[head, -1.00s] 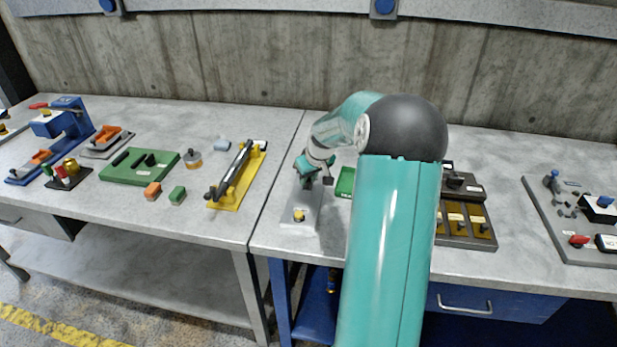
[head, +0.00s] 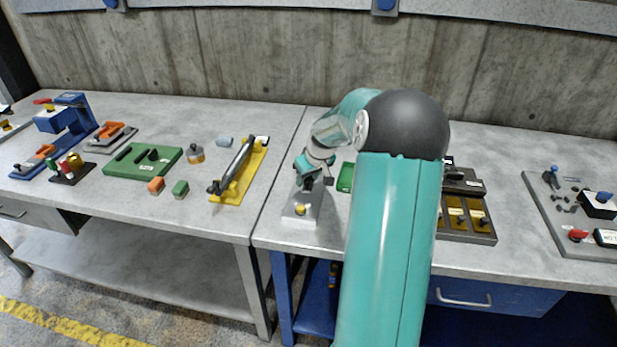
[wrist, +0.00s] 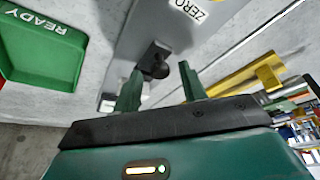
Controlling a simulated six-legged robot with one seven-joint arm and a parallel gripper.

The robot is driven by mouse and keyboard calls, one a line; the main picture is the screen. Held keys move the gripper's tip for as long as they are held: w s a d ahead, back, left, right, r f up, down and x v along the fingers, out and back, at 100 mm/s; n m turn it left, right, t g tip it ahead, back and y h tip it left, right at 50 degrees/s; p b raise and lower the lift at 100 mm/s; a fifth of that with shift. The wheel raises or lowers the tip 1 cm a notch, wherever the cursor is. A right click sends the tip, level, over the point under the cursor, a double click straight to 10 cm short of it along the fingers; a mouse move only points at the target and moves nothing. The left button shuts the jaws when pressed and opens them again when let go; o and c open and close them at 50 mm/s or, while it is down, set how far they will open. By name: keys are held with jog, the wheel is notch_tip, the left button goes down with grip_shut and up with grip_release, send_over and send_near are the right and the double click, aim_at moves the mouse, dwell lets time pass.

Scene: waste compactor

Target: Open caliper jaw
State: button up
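In the wrist view the grey plate (wrist: 185,22) carries a "ZERO" label (wrist: 192,9) and a dark block with a round knob (wrist: 156,60). My gripper (head: 312,182) hangs low over the plate. In the wrist view my gripper (wrist: 162,80) is open, with its two green fingers on either side of the dark knob; I cannot tell whether they touch it.
A green tray marked READY (wrist: 42,45) lies beside the plate, partly behind my arm in the head view. A yellow fixture (head: 240,172) stands on the left bench. A dark panel with yellow slots (head: 466,217) is right of my arm.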

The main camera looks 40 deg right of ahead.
jog(key=v, duration=1.3)
jog(key=shift+r, duration=0.45)
jog(key=s+a+r, duration=0.2)
jog(key=s+a, duration=0.1)
jog(key=a, duration=0.7)
jog(key=s+a+r+n, duration=0.15)
jog(key=s+a, duration=0.25)
jog(key=a, duration=0.5)
jog(key=s+a+r, duration=0.3)
jog(key=a, duration=0.7)
jog(key=s+a+f+t, duration=0.1)
jog(key=s+a+f, duration=0.1)
jog(key=s+a, duration=0.4)
jog(key=s, duration=0.2)
jog(key=shift+s+y, duration=0.3)
jog(key=shift+s, duration=0.05)
